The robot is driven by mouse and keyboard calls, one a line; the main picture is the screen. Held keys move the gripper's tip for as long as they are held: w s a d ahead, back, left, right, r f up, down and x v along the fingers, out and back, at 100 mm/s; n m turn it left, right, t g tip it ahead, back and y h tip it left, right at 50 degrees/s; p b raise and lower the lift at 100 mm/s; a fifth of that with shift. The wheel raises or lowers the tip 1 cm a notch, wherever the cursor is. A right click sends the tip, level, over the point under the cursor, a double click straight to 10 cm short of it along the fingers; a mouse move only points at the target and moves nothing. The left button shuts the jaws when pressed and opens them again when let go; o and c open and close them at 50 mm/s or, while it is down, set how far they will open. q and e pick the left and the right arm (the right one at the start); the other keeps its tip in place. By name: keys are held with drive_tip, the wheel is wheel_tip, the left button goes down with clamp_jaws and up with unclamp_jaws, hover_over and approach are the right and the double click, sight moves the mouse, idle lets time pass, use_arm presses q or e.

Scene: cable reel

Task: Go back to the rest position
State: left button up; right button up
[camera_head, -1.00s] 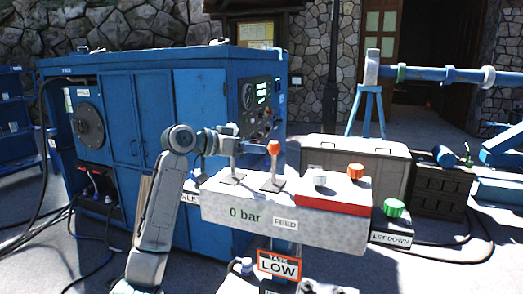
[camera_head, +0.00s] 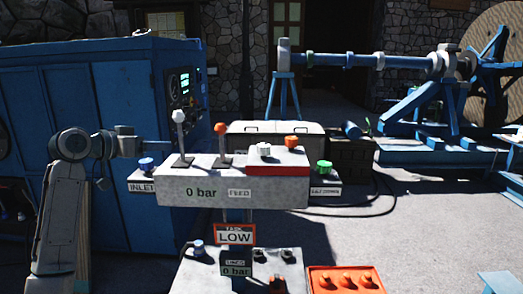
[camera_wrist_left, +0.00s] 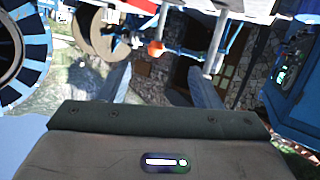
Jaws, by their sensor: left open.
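My left gripper (camera_head: 158,143) reaches in from the left at the height of the console's levers. It is open and empty, left of the white-knobbed lever (camera_head: 179,130) and apart from it. In the left wrist view its two spread fingers (camera_wrist_left: 160,85) have nothing held between them. The orange-knobbed lever (camera_head: 221,140) stands upright on the grey console (camera_head: 180,190), which reads "0 bar" and "FEED". It also shows in the left wrist view (camera_wrist_left: 155,48), beyond the fingers. My right gripper is not in view.
A blue cabinet (camera_head: 110,80) stands behind my left arm. Blue INLET (camera_head: 146,164) and green LET DOWN (camera_head: 323,168) knobs flank the console. A lower panel (camera_head: 235,260) and an orange box (camera_head: 345,279) are in front. Open paving (camera_head: 430,225) lies to the right.

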use_arm(q)
drive_tip(key=s+d+f+n+g+y, duration=0.15)
drive_tip(key=s+f, duration=0.25)
drive_tip(key=f, duration=0.7)
drive_tip(key=s+d+f+g+y, duration=0.15)
drive_tip(key=s+f, duration=0.35)
drive_tip(key=f, duration=0.6)
drive_tip(key=s+f+n+y, duration=0.15)
drive_tip(key=s+f, duration=0.25)
drive_tip(key=f, duration=0.6)
drive_tip(key=s+f+g+y, duration=0.2)
drive_tip(key=s+f+y, duration=0.1)
drive_tip(key=s+f, duration=1.1)
drive_tip(key=s+a+f+n+g+y, duration=0.1)
drive_tip(key=s+a+n+g+y, duration=0.15)
drive_tip(key=s, duration=1.75)
wheel_tip(320, 180, down, 33)
drive_tip(key=s+a+g, duration=0.2)
drive_tip(key=a, duration=0.1)
drive_tip(key=s+f+g, duration=0.1)
drive_tip(key=s+f, duration=1.5)
drive_tip(key=s, duration=0.1)
drive_tip(key=shift+s+a+f, duration=0.3)
drive_tip(key=shift+a+f, duration=0.05)
drive_tip(key=shift+f, duration=0.05)
